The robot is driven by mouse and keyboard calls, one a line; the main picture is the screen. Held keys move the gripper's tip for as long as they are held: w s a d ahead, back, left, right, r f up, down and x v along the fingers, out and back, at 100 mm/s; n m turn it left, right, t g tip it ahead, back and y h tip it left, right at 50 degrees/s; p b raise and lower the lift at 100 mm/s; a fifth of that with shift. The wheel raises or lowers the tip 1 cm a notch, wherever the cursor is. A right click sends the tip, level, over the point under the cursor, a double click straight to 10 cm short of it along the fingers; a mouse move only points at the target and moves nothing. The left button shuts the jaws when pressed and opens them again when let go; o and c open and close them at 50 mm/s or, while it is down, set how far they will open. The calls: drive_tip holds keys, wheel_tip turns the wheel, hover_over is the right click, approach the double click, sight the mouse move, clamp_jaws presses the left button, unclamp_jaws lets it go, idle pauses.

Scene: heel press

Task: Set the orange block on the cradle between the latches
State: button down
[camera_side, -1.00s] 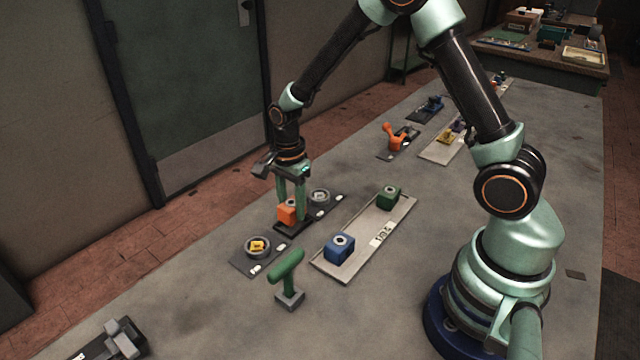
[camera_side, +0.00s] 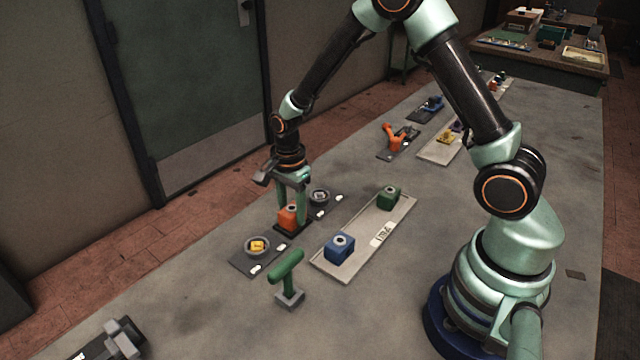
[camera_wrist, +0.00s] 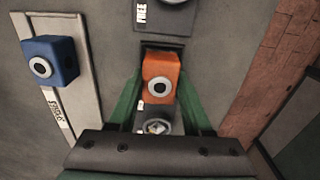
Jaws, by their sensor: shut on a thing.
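The orange block (camera_side: 288,217) is between the fingers of my gripper (camera_side: 293,216), low over a dark plate (camera_side: 290,230) in the side view. In the wrist view the block (camera_wrist: 160,72) shows its top with a pale ring, and my gripper (camera_wrist: 158,100) has a green finger on each side of it. My gripper is shut on the block. I take the dark plate to be the cradle. The latches cannot be made out behind the fingers and block. Whether the block touches the plate is not clear.
A light tray (camera_side: 362,238) to the right holds a blue block (camera_side: 339,247) and a green block (camera_side: 389,197). Round dishes stand on either side, one with a yellow piece (camera_side: 257,245). A green T-shaped handle (camera_side: 287,275) stands in front.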

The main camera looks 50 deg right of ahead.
drive_tip(key=shift+f, duration=0.4)
idle(0.3)
drive_tip(key=shift+c, duration=1.3)
unclamp_jaws()
drive_tip(key=shift+w, duration=0.1)
drive_tip(key=shift+r, duration=0.1)
wheel_tip(320, 180, up, 12)
